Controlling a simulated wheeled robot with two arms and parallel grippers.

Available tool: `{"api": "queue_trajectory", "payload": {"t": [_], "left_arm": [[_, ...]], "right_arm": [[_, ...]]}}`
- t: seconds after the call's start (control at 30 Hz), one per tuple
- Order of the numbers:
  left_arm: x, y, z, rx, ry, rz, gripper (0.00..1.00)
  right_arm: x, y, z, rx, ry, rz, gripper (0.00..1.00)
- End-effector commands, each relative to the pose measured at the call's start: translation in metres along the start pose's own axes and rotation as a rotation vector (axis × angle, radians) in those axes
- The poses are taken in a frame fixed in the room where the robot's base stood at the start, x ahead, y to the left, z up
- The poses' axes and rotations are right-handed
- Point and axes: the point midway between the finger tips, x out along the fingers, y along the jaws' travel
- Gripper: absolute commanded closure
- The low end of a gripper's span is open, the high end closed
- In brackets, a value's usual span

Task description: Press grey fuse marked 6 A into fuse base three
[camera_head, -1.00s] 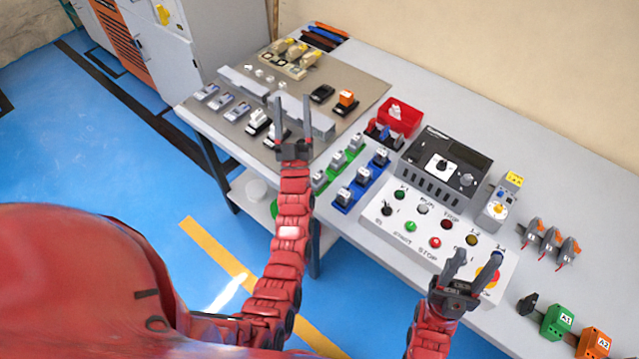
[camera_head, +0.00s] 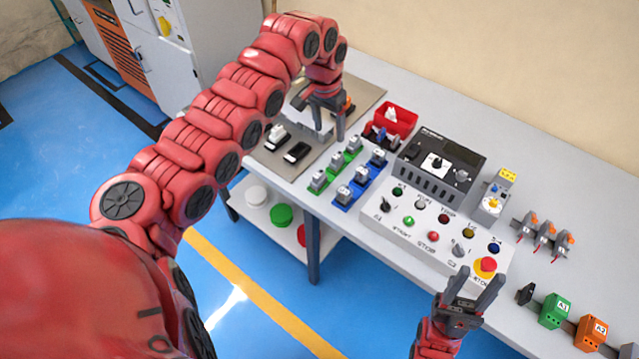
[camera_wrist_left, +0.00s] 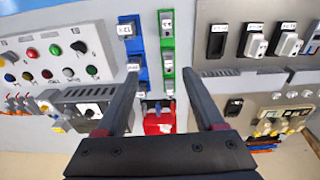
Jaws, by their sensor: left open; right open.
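Several grey fuse-like pieces with white labels stand on a green strip (camera_head: 334,170) and a blue strip (camera_head: 360,178); both strips show in the left wrist view as green (camera_wrist_left: 167,55) and blue (camera_wrist_left: 129,24). I cannot read which one is marked 6 A. On the grey mat, a black base (camera_head: 297,152) looks empty, beside a base with a white piece (camera_head: 276,136). I cannot tell which base is three. My left gripper (camera_head: 330,133) is open and empty, pointing down near the mat's right edge; its fingers (camera_wrist_left: 160,75) flank the strips. My right gripper (camera_head: 480,274) is open, low right.
A red bin (camera_head: 397,120) stands behind the strips. A control panel (camera_head: 447,232) and a black unit (camera_head: 440,165) fill the middle of the table. Green (camera_head: 555,311) and orange (camera_head: 590,332) blocks stand at the right. My left arm hides much of the mat.

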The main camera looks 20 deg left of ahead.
Motion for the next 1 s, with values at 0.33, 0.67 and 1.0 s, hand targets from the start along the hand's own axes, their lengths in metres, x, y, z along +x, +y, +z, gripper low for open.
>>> {"api": "queue_trajectory", "payload": {"t": [0.33, 0.67, 1.0], "left_arm": [[0.028, -0.006, 0.03, 0.008, -0.101, -0.027, 0.3], [0.101, -0.008, 0.035, 0.008, -0.095, -0.025, 0.3], [0.129, -0.012, 0.036, 0.007, -0.093, -0.024, 0.3]], "right_arm": [[0.018, 0.001, -0.003, 0.0, 0.0, 0.0, 0.5], [0.038, 0.002, -0.006, 0.0, 0.0, 0.0, 0.5], [0.048, 0.002, -0.008, 0.0, 0.0, 0.0, 0.5]]}}
